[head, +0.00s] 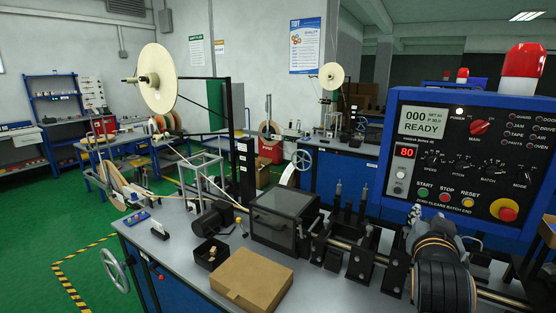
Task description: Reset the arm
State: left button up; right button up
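My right arm comes in at the lower right, with dark grey links and orange bands. My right gripper (414,216) is at its far end, small and partly hidden by the wrist, in front of the blue control panel (468,160). I cannot make out whether its fingers are open or shut, and I see nothing held in it. My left arm and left gripper are not in view.
A grey bench (190,249) carries a cardboard box (252,281), a small black bin (211,254), a dark clear-lidded box (284,217) and a shaft mechanism (345,245) beside my arm. A tape reel (157,78) stands high at left. Green floor is free at left.

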jog(key=s+a+f+n+g+y, duration=0.2)
jog(key=s+f, duration=0.2)
jog(key=f, duration=0.6)
jog(key=s+a+f+n+g+y, duration=0.1)
jog(key=s+f+n+g+y, duration=0.15)
jog(key=f, duration=0.65)
jog(key=s+a+f+n+g+y, duration=0.1)
jog(key=s+a+f+n+g, duration=0.2)
jog(key=f, duration=0.7)
jog(key=s+a+f+n+g+y, duration=0.2)
jog(key=s+f+g, duration=0.2)
jog(key=s+f, duration=0.7)
notch_tip(320, 180, down, 20)
jog(key=s+d, duration=0.2)
jog(key=d, duration=0.1)
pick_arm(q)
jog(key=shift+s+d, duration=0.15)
pick_arm(e)
jog(key=s+d+f+m+g, duration=0.1)
jog(key=s+f+g, duration=0.1)
jog(key=s+f, duration=1.7)
jog(key=shift+s+f, duration=0.3)
jog(key=shift+s, duration=0.15)
jog(key=shift+d, duration=0.1)
